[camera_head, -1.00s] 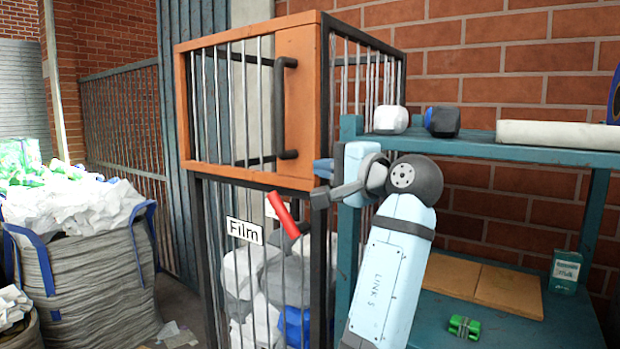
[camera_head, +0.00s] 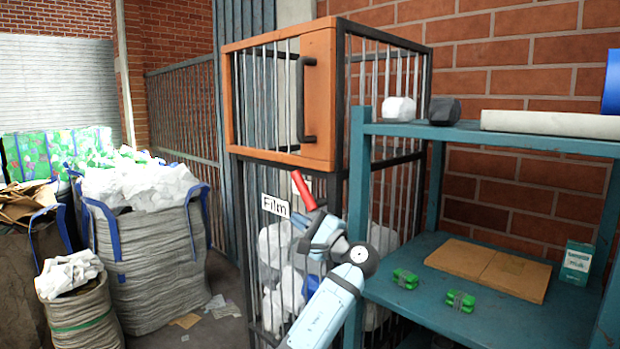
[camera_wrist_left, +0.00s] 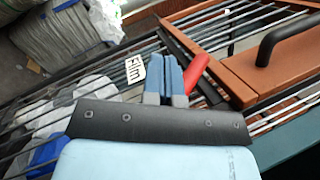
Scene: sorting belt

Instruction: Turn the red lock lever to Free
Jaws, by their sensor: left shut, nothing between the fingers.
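The red lock lever (camera_head: 303,190) is on the front of the barred cage, just below the orange-framed door (camera_head: 320,105). It leans with its upper end to the left. A white "Film" sign (camera_head: 275,205) is left of it; another pale label behind the lever is mostly hidden and unreadable. My left gripper (camera_head: 312,228) is shut and empty at the lever's lower end. In the left wrist view, its blue fingertips (camera_wrist_left: 171,68) are side by side, just left of the red lever (camera_wrist_left: 196,72). I cannot tell whether they touch it. My right gripper is out of view.
The black door handle (camera_head: 306,100) juts out above the lever. A teal shelf (camera_head: 400,240) stands right of the cage, carrying green bundles (camera_head: 460,301) and cardboard (camera_head: 490,268). A full bulk bag (camera_head: 155,265) stands left, with some open floor before the cage.

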